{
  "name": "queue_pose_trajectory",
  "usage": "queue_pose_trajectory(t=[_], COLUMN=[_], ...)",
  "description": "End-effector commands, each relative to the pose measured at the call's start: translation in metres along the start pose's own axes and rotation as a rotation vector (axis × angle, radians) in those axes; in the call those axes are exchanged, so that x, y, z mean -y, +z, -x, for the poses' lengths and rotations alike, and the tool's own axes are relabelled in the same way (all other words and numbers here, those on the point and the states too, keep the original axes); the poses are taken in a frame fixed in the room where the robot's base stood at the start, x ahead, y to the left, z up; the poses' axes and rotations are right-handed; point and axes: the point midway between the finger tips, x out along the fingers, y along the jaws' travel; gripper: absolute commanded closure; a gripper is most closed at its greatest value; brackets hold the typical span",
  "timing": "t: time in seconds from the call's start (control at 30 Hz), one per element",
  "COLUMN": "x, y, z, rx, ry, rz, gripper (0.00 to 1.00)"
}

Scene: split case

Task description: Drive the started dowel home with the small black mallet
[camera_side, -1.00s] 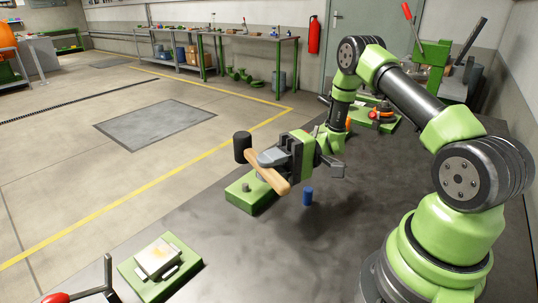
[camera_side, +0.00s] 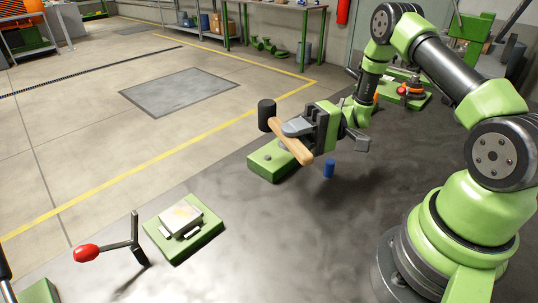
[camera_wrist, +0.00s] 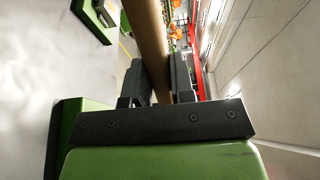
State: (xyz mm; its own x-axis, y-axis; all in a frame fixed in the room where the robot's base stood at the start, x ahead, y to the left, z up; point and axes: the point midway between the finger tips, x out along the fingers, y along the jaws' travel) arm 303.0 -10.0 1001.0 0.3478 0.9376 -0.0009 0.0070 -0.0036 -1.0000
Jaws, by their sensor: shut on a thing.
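The small mallet, with a black head (camera_side: 267,115) and a tan wooden handle (camera_side: 292,141), is held by my gripper (camera_side: 300,128). The fingers are shut around the handle, which also shows between them in the wrist view (camera_wrist: 149,45). The head is upright, out to the left of the fingers, above and apart from a green block (camera_side: 265,168). A short grey peg (camera_side: 267,158) shows on the block's top, perhaps the dowel. The handle and fingers partly cover the block's back, so I cannot tell how far any dowel stands up.
A blue cylinder (camera_side: 329,168) stands on the dark table right of the block. A green base with a pale plate (camera_side: 181,219) and a red-knobbed lever (camera_side: 87,253) are at the front left. The table between them and my base is clear.

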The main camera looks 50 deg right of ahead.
Motion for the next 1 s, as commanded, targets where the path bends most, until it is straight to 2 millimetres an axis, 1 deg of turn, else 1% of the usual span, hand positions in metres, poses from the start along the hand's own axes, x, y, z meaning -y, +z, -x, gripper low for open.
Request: queue_pose_trajectory(t=[0.1,0.37,0.67,0.93,0.97,1.0], x=[-0.003,-0.003,0.024,0.026,0.026,0.026], y=[0.001,0.001,0.000,0.001,0.000,0.000], z=[0.000,0.000,0.000,0.000,0.000,0.000], rx=[0.002,0.001,0.001,0.001,0.001,0.001], ry=[0.000,-0.001,-0.001,-0.001,-0.001,-0.001], rz=[-0.006,-0.005,-0.004,-0.006,-0.006,-0.006], gripper=[1.00,1.00,1.00,1.00,0.82,0.91])
